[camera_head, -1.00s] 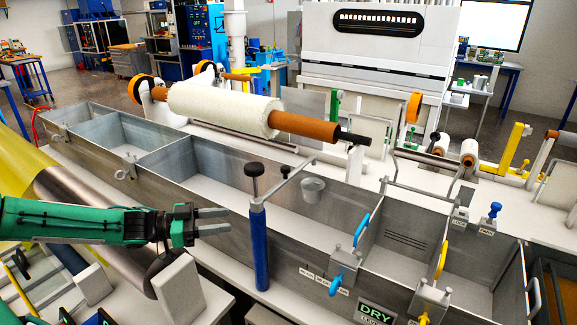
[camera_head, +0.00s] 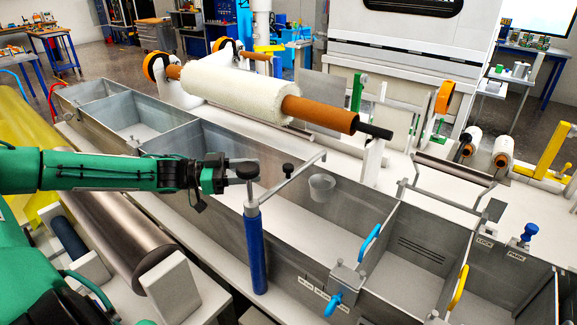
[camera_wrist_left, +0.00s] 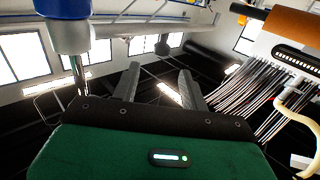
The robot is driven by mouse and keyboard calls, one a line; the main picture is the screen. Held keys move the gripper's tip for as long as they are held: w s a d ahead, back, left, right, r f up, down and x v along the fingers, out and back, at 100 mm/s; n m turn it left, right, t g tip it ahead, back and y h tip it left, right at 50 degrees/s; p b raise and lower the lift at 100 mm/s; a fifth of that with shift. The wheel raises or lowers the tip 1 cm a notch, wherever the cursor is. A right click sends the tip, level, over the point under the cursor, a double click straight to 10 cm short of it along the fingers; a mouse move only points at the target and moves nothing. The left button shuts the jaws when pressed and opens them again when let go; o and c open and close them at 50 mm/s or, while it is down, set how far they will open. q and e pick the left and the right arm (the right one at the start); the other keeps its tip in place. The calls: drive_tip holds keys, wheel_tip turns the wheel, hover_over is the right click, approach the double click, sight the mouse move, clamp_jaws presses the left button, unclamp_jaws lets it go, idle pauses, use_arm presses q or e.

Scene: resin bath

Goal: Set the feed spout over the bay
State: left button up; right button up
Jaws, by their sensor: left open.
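The feed spout is a thin grey tube (camera_head: 292,178) reaching up and right from the top of a blue post (camera_head: 254,245) at the bath's near wall. A black knob (camera_head: 247,171) tops the post; a smaller black knob (camera_head: 287,169) is on the tube. A small translucent cup (camera_head: 321,187) hangs near the tube's far end, over a bay (camera_head: 340,215). My left gripper (camera_head: 238,167) is at the post's top knob, its fingers partly hidden there. In the left wrist view its fingers (camera_wrist_left: 160,72) are apart and empty, with the blue post (camera_wrist_left: 62,8) beside them. My right gripper is not seen.
The long grey bath has several dividers and blue and yellow handles (camera_head: 370,243). A white roll (camera_head: 240,95) on a brown core lies behind it. A metal roller (camera_head: 118,235) and yellow film lie at the left. Knobs include a blue one (camera_head: 529,232) at the right.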

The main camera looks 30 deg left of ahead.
sight(289, 165)
use_arm(q)
drive_tip(key=shift+p+x, duration=1.4)
drive_tip(key=shift+x, duration=3.45)
drive_tip(key=shift+w+a, duration=0.1)
drive_tip(key=shift+w, duration=0.05)
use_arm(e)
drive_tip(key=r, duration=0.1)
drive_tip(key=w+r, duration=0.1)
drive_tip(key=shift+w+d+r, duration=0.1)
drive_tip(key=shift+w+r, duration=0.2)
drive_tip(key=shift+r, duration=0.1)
use_arm(q)
drive_tip(key=shift+c, duration=0.4)
clamp_jaws()
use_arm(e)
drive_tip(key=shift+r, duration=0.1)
